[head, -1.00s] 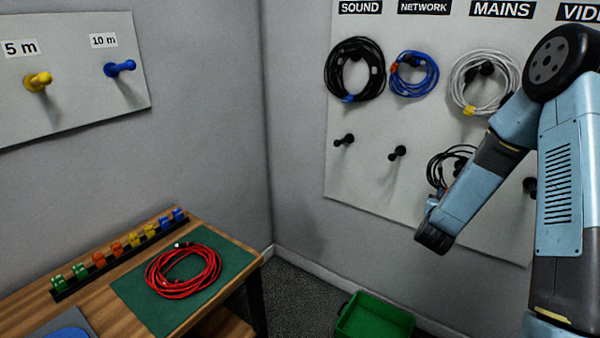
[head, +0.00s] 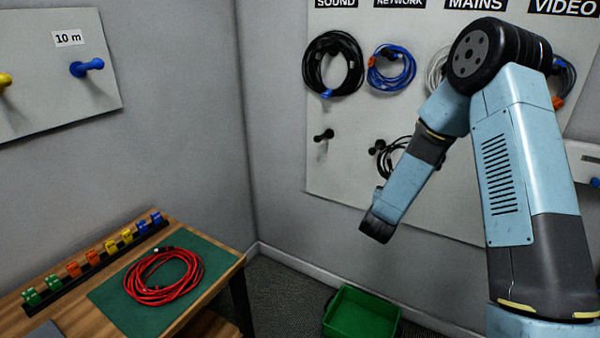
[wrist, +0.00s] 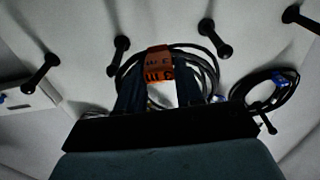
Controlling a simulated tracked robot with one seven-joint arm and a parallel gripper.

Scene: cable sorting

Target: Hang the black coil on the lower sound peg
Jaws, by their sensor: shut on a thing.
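The black coil (head: 394,171) has an orange 3 m tag (wrist: 158,65), seen upside down in the wrist view. My gripper (wrist: 160,88) is shut on it at the tag. In the head view my forearm hides the gripper and part of the coil. The lower sound peg (head: 323,135) is bare, left of the held coil; it seems to be the peg at the top right of the wrist view (wrist: 298,15). The coil appears in front of the board beside the lower network peg (head: 378,147); I cannot tell its distance from the board.
A black coil with a blue tag (head: 334,90) hangs above the lower sound peg, and a blue coil (head: 408,75) hangs beside it. A red coil (head: 150,293) lies on a green mat (head: 118,308). A green crate (head: 362,312) stands on the floor below.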

